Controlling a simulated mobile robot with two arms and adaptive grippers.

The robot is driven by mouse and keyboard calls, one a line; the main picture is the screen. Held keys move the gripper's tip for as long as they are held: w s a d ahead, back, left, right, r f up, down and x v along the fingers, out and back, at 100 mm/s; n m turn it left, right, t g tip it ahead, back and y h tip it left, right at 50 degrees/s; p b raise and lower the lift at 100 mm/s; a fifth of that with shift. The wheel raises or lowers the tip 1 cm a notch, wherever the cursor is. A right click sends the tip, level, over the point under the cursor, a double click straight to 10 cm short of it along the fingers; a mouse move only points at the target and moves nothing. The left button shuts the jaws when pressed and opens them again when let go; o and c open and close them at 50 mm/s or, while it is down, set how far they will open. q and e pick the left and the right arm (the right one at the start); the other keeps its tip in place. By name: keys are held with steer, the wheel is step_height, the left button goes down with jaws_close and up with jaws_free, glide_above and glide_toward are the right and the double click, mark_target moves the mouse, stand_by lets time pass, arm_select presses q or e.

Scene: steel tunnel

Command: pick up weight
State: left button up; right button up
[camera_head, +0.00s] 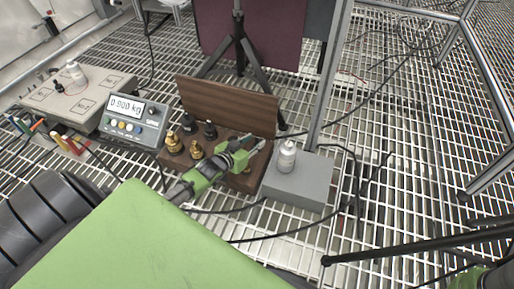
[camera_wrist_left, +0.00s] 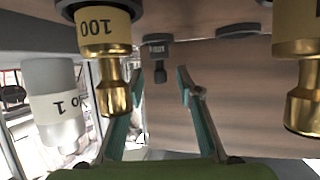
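A dark brown wooden weight box (camera_head: 228,103) with a raised lid holds brass weights (camera_head: 196,150) and dark weights (camera_head: 210,130). My left gripper (camera_head: 250,145) is over the right part of the box. In the left wrist view, which looks upside down, the two teal fingers of my left gripper (camera_wrist_left: 160,75) are apart with nothing between them. Another brass weight (camera_wrist_left: 300,85) is at the right edge. A small dark weight (camera_wrist_left: 157,52) shows beyond the fingertips.
A scale (camera_head: 133,123) with a lit display stands left of the box. A grey block (camera_head: 300,185) carrying a white bottle (camera_head: 286,157) is close on its right. The bottle also shows in the left wrist view (camera_wrist_left: 52,105). Cables and tripod legs cross the grating floor.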

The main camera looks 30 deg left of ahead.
arm_select(q)
steer(key=shift+b+x, duration=0.9)
steer(key=shift+x, duration=0.55)
jaws_close()
